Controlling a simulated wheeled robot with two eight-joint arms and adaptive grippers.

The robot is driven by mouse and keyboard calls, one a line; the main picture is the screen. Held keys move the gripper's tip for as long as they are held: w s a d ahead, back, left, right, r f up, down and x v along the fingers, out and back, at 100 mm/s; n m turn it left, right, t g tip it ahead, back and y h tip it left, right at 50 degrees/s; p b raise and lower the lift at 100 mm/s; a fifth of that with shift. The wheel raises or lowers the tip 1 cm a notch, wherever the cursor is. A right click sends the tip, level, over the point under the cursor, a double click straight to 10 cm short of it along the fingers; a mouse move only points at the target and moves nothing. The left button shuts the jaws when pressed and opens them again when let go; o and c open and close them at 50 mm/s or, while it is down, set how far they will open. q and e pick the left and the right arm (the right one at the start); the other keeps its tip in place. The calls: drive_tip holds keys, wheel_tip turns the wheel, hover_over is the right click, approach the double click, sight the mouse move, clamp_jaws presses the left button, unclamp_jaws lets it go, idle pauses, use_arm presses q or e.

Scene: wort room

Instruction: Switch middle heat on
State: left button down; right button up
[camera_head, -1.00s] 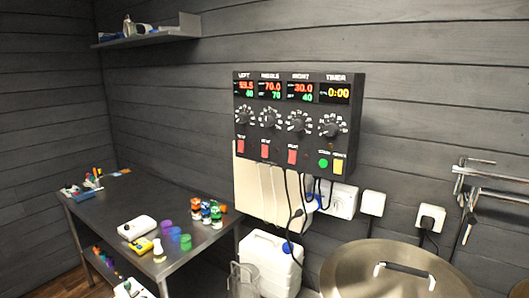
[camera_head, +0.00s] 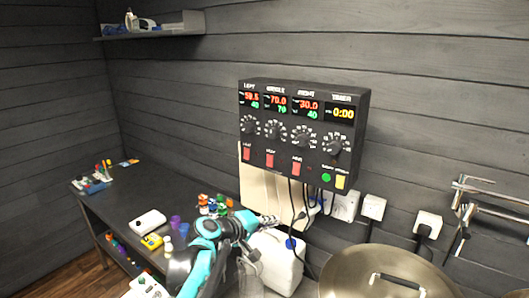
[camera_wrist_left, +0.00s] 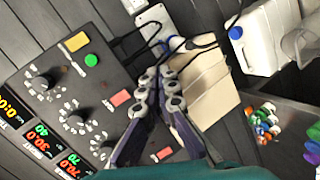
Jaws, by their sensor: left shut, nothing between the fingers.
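The black control panel (camera_head: 305,118) hangs on the back wall, with three red heat switches along its lower edge. The middle switch (camera_head: 270,159) is a red rocker below the middle dial (camera_head: 274,131); its position is too small to tell. The middle display (camera_head: 275,104) reads 70.0 in red over 70 in green. My left gripper (camera_head: 270,221) is shut and empty, below the panel and apart from it. In the left wrist view its fingers (camera_wrist_left: 158,90) are close together and cover part of the switch row; the right switch (camera_wrist_left: 121,97) shows. My right gripper is not in view.
Black cables hang below the panel past a beige box (camera_head: 259,185). A white canister (camera_head: 275,262) stands below my left gripper. A lidded metal pot (camera_head: 385,272) is at the lower right. The steel table (camera_head: 112,205) at left bears bottles and small items.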

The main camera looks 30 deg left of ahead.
use_arm(q)
drive_tip(key=w+a+r+n+t+y+p, duration=0.1)
drive_tip(key=a+r+n, duration=0.1)
drive_tip(key=a+r, duration=0.2)
drive_tip(key=w+a+r+n+t+p, duration=0.2)
drive_tip(key=a+r+n, duration=0.1)
drive_tip(key=a, duration=0.7)
drive_tip(key=shift+w+r+y, duration=0.3)
drive_tip(key=shift+r+y, duration=0.1)
drive_tip(key=shift+r, duration=0.2)
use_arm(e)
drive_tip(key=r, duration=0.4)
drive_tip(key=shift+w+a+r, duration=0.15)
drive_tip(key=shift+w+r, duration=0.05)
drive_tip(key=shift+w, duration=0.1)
use_arm(q)
approach(269, 165)
drive_tip(key=w, duration=0.4)
drive_tip(key=w+f, duration=0.1)
drive_tip(key=w, duration=0.1)
drive_tip(key=shift+w+d+f, duration=0.1)
drive_tip(key=shift+w+d, duration=0.05)
drive_tip(key=shift+w, duration=0.25)
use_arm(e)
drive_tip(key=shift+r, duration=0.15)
